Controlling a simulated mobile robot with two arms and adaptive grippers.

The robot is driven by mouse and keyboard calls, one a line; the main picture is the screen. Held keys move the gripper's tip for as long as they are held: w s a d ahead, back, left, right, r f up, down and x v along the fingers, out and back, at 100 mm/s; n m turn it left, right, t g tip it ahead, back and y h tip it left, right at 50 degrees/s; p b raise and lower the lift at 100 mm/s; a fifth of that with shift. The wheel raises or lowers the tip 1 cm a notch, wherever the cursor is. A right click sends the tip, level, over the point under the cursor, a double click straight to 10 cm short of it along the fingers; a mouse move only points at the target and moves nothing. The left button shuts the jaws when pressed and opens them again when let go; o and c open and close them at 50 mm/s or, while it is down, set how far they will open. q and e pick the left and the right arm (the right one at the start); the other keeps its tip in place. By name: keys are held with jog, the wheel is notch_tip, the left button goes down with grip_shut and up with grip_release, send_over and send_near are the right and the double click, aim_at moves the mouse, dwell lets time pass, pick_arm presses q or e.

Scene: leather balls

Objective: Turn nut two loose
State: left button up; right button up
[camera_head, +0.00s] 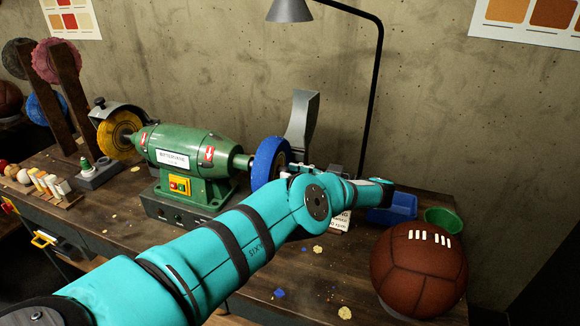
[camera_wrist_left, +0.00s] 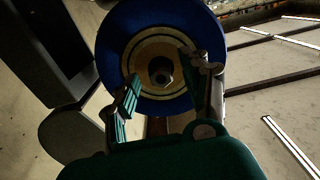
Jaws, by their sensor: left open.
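A green bench grinder (camera_head: 187,153) stands on the workbench, with a yellow wheel (camera_head: 120,134) on its left end and a blue wheel (camera_head: 268,161) on its right end. My left arm reaches in front of it, and my left gripper (camera_head: 297,171) is beside the outer face of the blue wheel, largely hidden by my arm. In the left wrist view, the blue wheel (camera_wrist_left: 112,42) faces the camera with a pale ringed hub and a dark nut (camera_wrist_left: 161,75) at its centre. The open fingers stand on either side of the nut; contact cannot be told. My right gripper is out of view.
A brown leather ball (camera_head: 418,272) sits at the bench's right, with a blue tray (camera_head: 394,208) and a green bowl (camera_head: 443,221) behind it. A grey upright guard (camera_head: 301,125) and a black lamp (camera_head: 374,90) stand behind the blue wheel. Scraps litter the bench (camera_head: 112,222).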

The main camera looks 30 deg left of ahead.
pick_arm(q)
jog(key=shift+s+a, duration=0.15)
jog(key=shift+a, duration=0.4)
grip_shut()
